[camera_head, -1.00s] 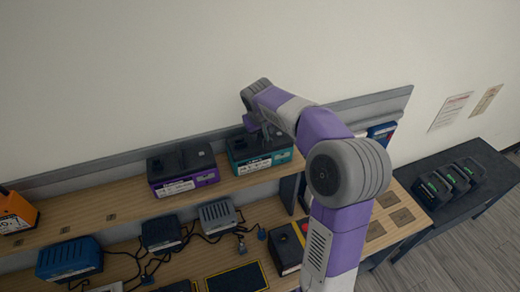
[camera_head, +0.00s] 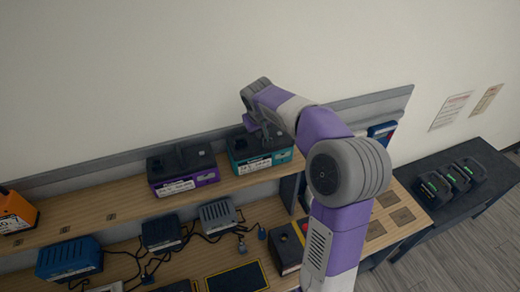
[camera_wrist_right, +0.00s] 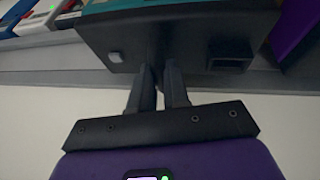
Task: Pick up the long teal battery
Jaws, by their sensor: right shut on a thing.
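The long teal battery (camera_head: 262,162) stands on the upper wooden shelf, with a dark top, a teal lower body and a white label on its front. In the right wrist view its dark top (camera_wrist_right: 180,35) fills the upper middle, with a strip of teal at the upper edge. My right gripper (camera_head: 262,130) reaches down to the top of the battery from above. In the right wrist view the fingers (camera_wrist_right: 159,82) are close together at the dark top, shut on the battery; the exact grip point is partly hidden. My left gripper is not in view.
A purple battery (camera_head: 182,170) stands close left of the teal one. An orange battery (camera_head: 15,210) is at the far left, and a blue one (camera_head: 380,132) at the right. Chargers and cables, including a blue charger (camera_head: 70,259), fill the lower shelf. A dark side table (camera_head: 480,192) stands right.

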